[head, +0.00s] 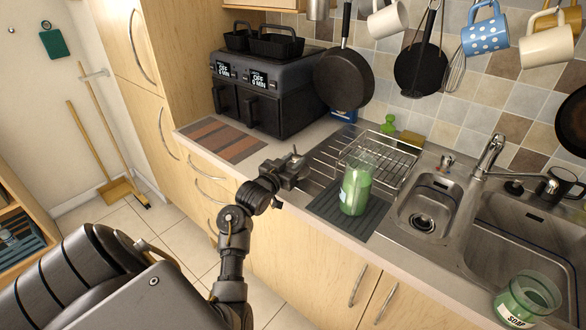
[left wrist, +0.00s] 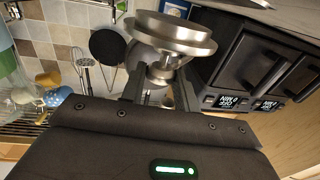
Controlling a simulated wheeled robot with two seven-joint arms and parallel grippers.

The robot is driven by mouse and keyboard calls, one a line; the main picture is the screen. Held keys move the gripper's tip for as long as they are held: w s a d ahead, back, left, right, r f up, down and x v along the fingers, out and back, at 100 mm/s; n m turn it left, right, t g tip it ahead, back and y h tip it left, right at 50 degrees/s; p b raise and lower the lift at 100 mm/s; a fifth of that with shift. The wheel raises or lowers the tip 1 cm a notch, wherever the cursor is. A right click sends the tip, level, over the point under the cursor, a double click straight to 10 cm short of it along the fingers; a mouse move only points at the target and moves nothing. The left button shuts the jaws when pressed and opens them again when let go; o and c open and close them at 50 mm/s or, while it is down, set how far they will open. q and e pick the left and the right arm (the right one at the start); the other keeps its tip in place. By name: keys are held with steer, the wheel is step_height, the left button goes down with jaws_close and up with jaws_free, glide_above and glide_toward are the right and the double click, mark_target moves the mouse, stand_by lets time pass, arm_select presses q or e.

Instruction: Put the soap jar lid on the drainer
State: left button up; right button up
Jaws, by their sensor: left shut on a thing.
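My left gripper (head: 292,170) is over the counter's front edge, left of the dark ridged mat and the drainer. In the left wrist view my left gripper (left wrist: 163,78) is shut on the knob of a silver metal lid (left wrist: 172,32). The lid's disc faces away from the gripper. In the head view the lid is small and hard to make out. The wire drainer (head: 397,153) stands on the steel surface behind the mat. An open glass jar labelled SOAP (head: 525,302), with green contents, stands at the lower right. My right gripper is not in view.
A tall clear container with green contents (head: 355,188) stands on the ridged mat (head: 328,207), in front of the drainer. A black air fryer (head: 270,98) is at the back left. Pans and mugs hang above. The sink (head: 428,208) lies right of the drainer.

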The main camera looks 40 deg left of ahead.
arm_select(q)
step_height(320, 180, down, 2)
steer(key=shift+f, duration=0.35)
steer(key=shift+f, duration=0.2)
steer(key=o, duration=1)
steer(key=shift+r, duration=0.1)
